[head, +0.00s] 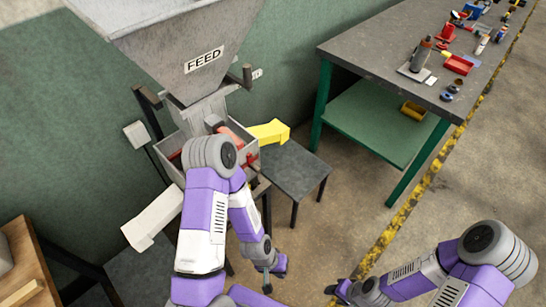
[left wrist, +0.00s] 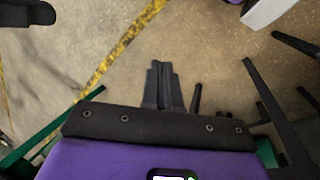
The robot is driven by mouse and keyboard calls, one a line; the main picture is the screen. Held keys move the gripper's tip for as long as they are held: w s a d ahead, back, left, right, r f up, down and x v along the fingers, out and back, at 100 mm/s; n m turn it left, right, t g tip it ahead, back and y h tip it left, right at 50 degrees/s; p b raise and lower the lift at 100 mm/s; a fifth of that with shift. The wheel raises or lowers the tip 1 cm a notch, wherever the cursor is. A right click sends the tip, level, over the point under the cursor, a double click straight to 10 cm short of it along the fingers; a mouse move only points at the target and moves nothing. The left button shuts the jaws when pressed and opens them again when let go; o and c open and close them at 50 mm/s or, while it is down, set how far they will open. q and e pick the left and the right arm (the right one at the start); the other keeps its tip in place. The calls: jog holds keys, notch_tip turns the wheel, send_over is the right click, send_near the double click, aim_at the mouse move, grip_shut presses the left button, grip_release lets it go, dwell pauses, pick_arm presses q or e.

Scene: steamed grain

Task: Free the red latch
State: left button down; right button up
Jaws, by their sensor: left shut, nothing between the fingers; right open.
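A grey hopper labelled FEED (head: 205,58) stands against the green wall. Below it is a grey box (head: 243,161) with red parts. A red piece (head: 236,131) shows beside the yellow chute (head: 268,132); I cannot tell for sure that it is the latch. My left arm's upper link covers much of the box. My left gripper (head: 267,285) hangs low in front of the machine, away from the red piece. In the left wrist view its fingers (left wrist: 163,84) are together over bare floor, with nothing between them. My right gripper (head: 332,291) is open at the bottom, over the floor.
A white chute (head: 152,220) sticks out left of the box. A small dark table (head: 291,167) stands right of it. A green-legged workbench (head: 365,52) with tools and red bins is at the upper right. A wooden surface (head: 28,262) is at the lower left.

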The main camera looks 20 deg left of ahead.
pick_arm(q)
jog(key=w+a+r+m+t+p, duration=0.3)
jog(key=w+a+r+m+p, duration=0.3)
jog(key=r, duration=0.4)
jog(key=w+a+r+m+t+p, duration=0.3)
jog(key=w+a+r+m+p, duration=0.3)
jog(key=r, duration=0.4)
jog(key=a+r+m+t, duration=0.1)
jog(key=a+r+m, duration=0.3)
jog(key=a+m, duration=0.2)
jog(key=a+r+m+y, duration=0.1)
jog(key=a+r+m, duration=0.3)
jog(key=a+m, duration=0.2)
jog(key=shift+w+a+m+t+b, duration=0.35)
jog(key=shift+m+t, duration=0.05)
jog(key=shift+m, duration=0.2)
jog(key=b, duration=0.5)
send_near(254, 170)
jog(key=x, duration=0.5)
jog(key=shift+x, duration=0.85)
